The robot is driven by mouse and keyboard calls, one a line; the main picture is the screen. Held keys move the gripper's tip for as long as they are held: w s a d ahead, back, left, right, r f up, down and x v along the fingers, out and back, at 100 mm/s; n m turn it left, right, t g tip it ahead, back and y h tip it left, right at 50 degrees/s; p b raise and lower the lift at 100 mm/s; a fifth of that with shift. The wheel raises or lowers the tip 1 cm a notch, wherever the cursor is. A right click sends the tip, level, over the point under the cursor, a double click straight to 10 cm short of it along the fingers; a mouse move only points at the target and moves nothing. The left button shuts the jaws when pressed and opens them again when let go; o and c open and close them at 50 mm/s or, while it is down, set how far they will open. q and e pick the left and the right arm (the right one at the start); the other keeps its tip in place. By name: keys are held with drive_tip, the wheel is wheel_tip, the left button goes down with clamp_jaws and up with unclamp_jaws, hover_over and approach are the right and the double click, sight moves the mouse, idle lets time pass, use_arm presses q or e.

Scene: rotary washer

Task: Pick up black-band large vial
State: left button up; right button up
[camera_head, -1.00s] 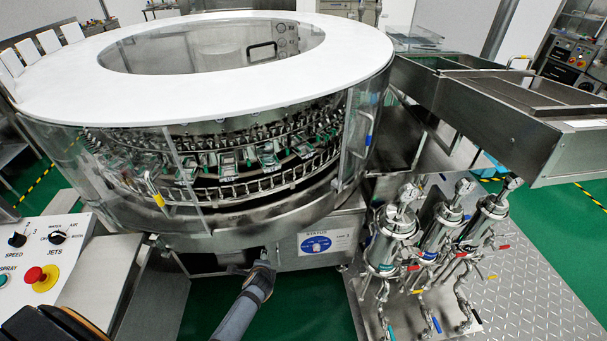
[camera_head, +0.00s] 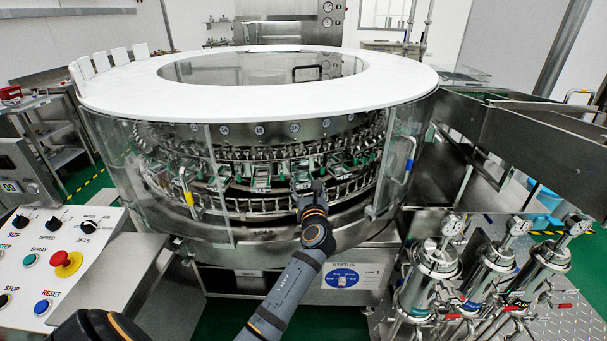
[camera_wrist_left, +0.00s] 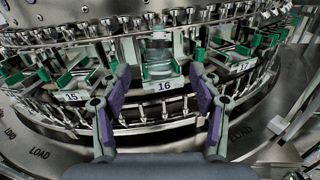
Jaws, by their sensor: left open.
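A clear large vial (camera_wrist_left: 158,55) stands upright between green clamps in the holder numbered 16 (camera_wrist_left: 164,86), in the left wrist view. A dark strip shows near its top, but I cannot tell clearly whether it is the black band. My left gripper (camera_wrist_left: 158,74) is open, its fingers to either side of the vial and short of it. In the head view my left gripper (camera_head: 308,188) reaches to the front of the washer's carousel, and the vial is too small to make out there. My right gripper is not in view.
The round washer (camera_head: 110,100) has a white top ring and clear side panels with yellow and blue handles. Neighbouring holders 15 (camera_wrist_left: 72,97) and 17 (camera_wrist_left: 242,66) flank the vial closely. A control panel (camera_head: 60,260) stands left; metal filter canisters (camera_head: 430,275) stand right.

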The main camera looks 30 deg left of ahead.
sight(304, 172)
use_arm(q)
drive_tip(key=shift+x, duration=1.25)
drive_tip(key=shift+w+a, duration=0.1)
drive_tip(key=x, duration=0.4)
drive_tip(key=shift+r, duration=0.2)
drive_tip(key=shift+w+a, duration=0.3)
drive_tip(key=shift+a, duration=0.05)
drive_tip(key=shift+s, duration=0.1)
drive_tip(key=shift+c, duration=0.3)
drive_tip(key=c, duration=1.1)
